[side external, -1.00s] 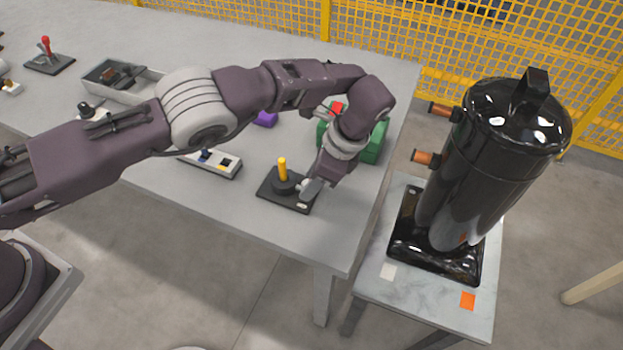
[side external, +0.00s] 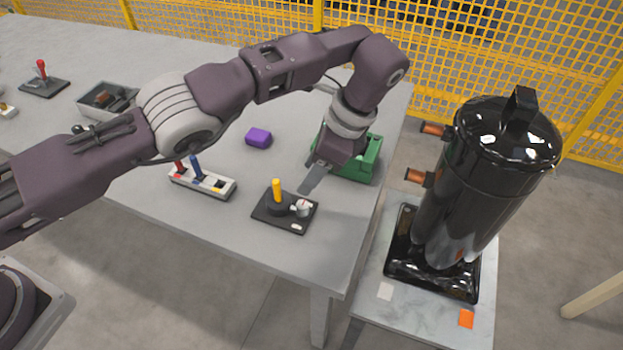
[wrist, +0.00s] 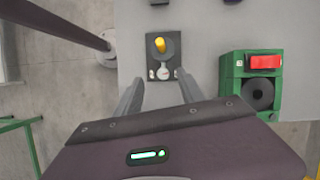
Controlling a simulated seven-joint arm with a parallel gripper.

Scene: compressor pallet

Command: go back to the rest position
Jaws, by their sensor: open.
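My gripper (side external: 314,178) is raised above the grey table, just right of and behind a black plate (side external: 272,217) in the side external view. The plate bears a yellow lever (side external: 277,190) and a small round white dial (side external: 303,207). In the wrist view, my gripper's two fingers (wrist: 160,98) are spread apart with nothing between them. The black plate (wrist: 176,45) lies beyond the fingertips there, with the yellow lever (wrist: 159,44) and the dial (wrist: 163,72) showing.
A green box (side external: 364,160) with a red switch (wrist: 265,62) stands close beside my gripper. A strip with levers (side external: 215,186), a purple block (side external: 259,138) and a grey tray (side external: 100,109) are on the table. A black compressor (side external: 478,190) stands on a separate pallet at right.

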